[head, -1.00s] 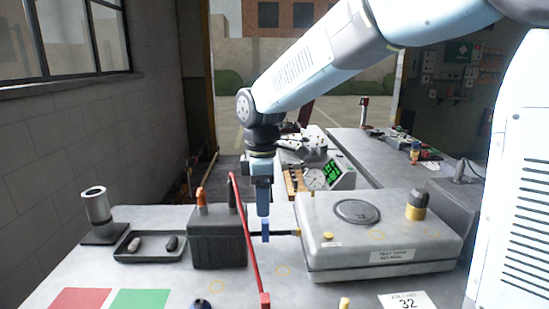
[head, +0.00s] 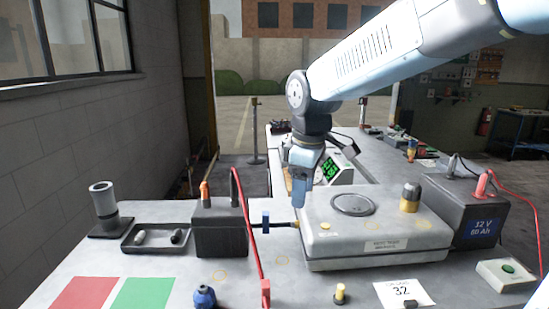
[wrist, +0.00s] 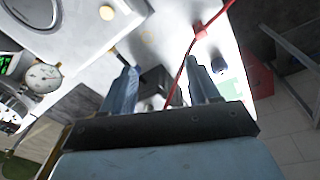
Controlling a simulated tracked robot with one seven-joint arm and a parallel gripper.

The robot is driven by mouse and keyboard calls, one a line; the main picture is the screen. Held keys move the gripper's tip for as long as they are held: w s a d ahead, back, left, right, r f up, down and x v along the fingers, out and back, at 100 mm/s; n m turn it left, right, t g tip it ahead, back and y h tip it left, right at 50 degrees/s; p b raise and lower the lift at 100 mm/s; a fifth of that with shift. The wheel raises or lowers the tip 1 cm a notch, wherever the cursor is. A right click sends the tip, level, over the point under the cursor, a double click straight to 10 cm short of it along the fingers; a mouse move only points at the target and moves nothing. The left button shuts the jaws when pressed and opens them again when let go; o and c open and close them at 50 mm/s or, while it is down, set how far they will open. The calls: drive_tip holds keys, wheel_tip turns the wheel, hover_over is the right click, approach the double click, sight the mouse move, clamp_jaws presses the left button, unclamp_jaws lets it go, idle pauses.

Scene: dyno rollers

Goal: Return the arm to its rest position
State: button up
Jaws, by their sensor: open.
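My gripper (head: 301,190) hangs fingers down from my light-blue arm, just above the left edge of the grey test case (head: 375,250). In the wrist view my gripper (wrist: 160,90) shows its two blue fingers spread apart with nothing held between them.
A tray (head: 155,239) and a grey cylinder (head: 104,200) stand at left, red (head: 85,294) and green (head: 145,293) squares in front. A 12 V battery (head: 470,225) stands at right. A gauge (wrist: 42,76) shows in the wrist view.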

drive_tip(key=s+d+r+m+t, duration=0.1)
drive_tip(key=s+d+m+t, duration=0.1)
drive_tip(key=s+d+m, duration=0.4)
drive_tip(key=s+d+m+t, duration=0.2)
drive_tip(key=s+d+m, duration=0.5)
drive_tip(key=d, duration=0.4)
drive_tip(key=shift+d+r+m+h, duration=0.15)
drive_tip(key=shift+r+m+h, duration=0.15)
drive_tip(key=shift+r+m, duration=0.1)
